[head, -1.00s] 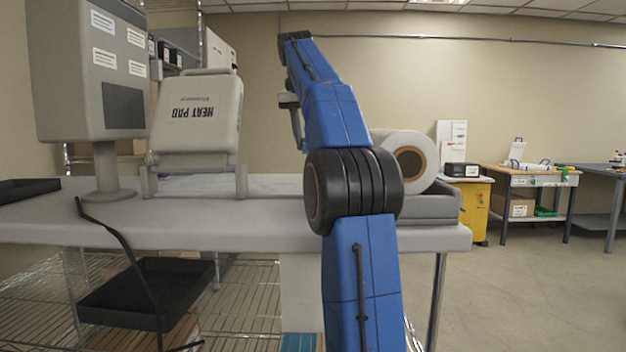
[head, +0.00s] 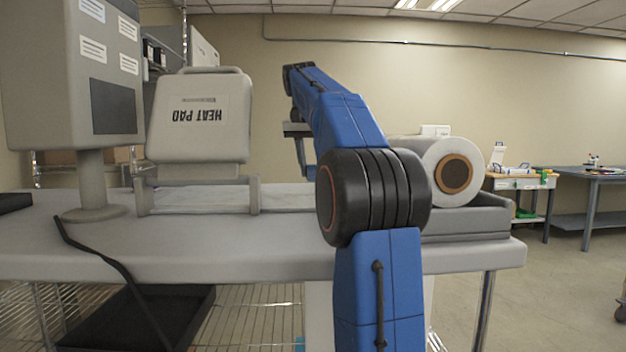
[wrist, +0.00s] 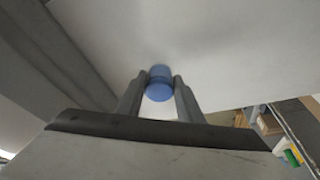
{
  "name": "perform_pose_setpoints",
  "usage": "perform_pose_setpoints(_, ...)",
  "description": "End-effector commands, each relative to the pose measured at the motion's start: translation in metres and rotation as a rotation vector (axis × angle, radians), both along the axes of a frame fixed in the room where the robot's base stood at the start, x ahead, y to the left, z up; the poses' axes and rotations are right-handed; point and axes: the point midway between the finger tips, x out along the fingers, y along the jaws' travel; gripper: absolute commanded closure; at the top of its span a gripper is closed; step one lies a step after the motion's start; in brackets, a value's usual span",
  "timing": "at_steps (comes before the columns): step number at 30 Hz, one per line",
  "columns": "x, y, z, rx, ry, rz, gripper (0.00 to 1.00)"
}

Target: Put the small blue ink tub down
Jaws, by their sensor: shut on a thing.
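The small blue ink tub (wrist: 159,92) shows in the wrist view between the two fingers of my gripper (wrist: 160,88). My gripper is shut on it. A pale surface lies behind the tub in that view; I cannot tell whether the tub touches it. In the head view my blue arm rises in front of the grey bench (head: 180,240). The arm hides the tub there, and the fingers cannot be made out.
A heat pad unit (head: 200,115) and a grey box on a post (head: 95,85) stand on the bench at left. A large film roll (head: 440,170) lies in a grey holder at right. A black tray (head: 130,325) is below. Open floor lies at right.

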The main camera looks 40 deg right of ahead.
Motion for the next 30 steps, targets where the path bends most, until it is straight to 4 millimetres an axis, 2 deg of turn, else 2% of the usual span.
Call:
perform_pose_setpoints(9, 0.0, 0.0, -0.034, 0.0, 0.002, 0.001, 0.93)
perform_pose_setpoints(24, 0.0, 0.0, -0.042, 0.0, 0.0, 0.0, 0.93)
perform_pose_setpoints(25, 0.0, 0.0, -0.041, 0.0, 0.0, 0.0, 0.6)
perform_pose_setpoints(27, 0.0, 0.0, -0.041, 0.0, 0.0, 0.0, 0.48)
perform_pose_setpoints(30, 0.0, 0.0, -0.041, 0.0, 0.0, 0.0, 0.48)
